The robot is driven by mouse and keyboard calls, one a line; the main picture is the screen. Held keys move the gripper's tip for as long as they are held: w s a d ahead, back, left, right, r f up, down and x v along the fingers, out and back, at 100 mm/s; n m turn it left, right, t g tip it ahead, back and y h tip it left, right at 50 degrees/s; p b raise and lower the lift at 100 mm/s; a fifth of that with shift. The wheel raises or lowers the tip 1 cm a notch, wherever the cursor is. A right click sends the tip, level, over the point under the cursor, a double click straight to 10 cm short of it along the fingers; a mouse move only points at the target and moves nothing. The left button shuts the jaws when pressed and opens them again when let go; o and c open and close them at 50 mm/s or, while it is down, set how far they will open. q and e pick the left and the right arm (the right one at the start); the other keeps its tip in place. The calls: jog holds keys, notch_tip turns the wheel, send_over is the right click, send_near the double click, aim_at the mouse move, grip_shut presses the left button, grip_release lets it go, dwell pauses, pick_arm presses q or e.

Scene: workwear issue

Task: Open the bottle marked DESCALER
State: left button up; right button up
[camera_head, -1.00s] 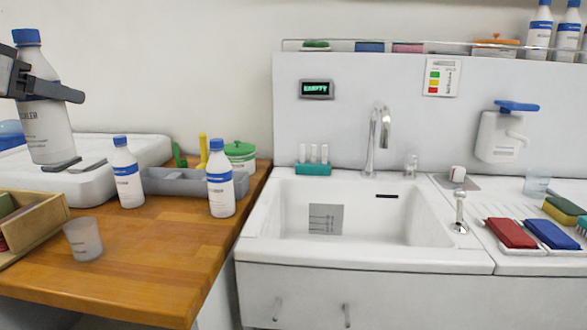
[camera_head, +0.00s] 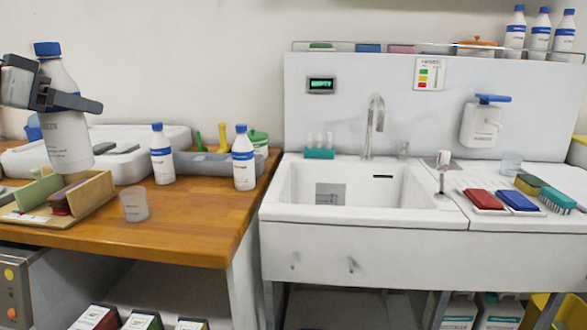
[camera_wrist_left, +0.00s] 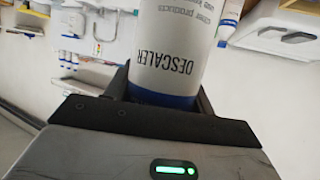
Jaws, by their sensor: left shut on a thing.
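My left gripper (camera_head: 72,98) is shut on a white bottle (camera_head: 66,140) and holds it above the left end of the wooden counter. The jaws grip it around its upper part, near a blue band. Its blue cap (camera_head: 47,48) is on, and the bottle leans slightly, cap to the left. In the left wrist view the bottle (camera_wrist_left: 180,45) reads DESCALER, upside down, and the blue band sits between the jaws (camera_wrist_left: 163,98). The cap is hidden there. My right gripper is not in view.
A wooden holder (camera_head: 97,190) stands just below the held bottle. A clear cup (camera_head: 134,205), two blue-capped bottles (camera_head: 163,155) (camera_head: 243,160) and a grey tray (camera_head: 200,166) share the counter (camera_head: 190,218). The sink (camera_head: 345,192) is at right. Bare wood lies at the counter's front.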

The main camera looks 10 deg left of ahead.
pick_arm(q)
jog(key=shift+d, duration=0.35)
jog(key=w+d+f+m+g+h, duration=0.2)
jog(key=d+m+h, duration=0.1)
jog(key=d, duration=0.7)
jog(key=w+d+f+m+g+h, duration=0.2)
jog(key=d+m, duration=0.1)
jog(key=d, duration=0.6)
jog(key=w+d+f+m+g+h, duration=0.2)
jog(key=d+f+m+h, duration=0.1)
jog(key=d, duration=0.7)
notch_tip(320, 180, down, 22)
jog(key=s+n+t+y, duration=0.3)
jog(key=n+t+y, duration=0.1)
jog(key=n, duration=0.2)
jog(key=s+a+f+n+t+y, duration=0.2)
jog(key=s+a+f+y, duration=0.1)
jog(key=s+f, duration=0.15)
jog(key=s+a+n+y, duration=0.3)
jog(key=s+a, duration=0.1)
jog(key=s, duration=0.3)
jog(key=shift+n+t+y, duration=0.3)
jog(key=shift+n+y, duration=0.2)
jog(key=shift+y, duration=0.2)
jog(key=d+r+p, duration=0.3)
jog(key=shift+w+d, duration=0.2)
jog(key=shift+w, duration=0.2)
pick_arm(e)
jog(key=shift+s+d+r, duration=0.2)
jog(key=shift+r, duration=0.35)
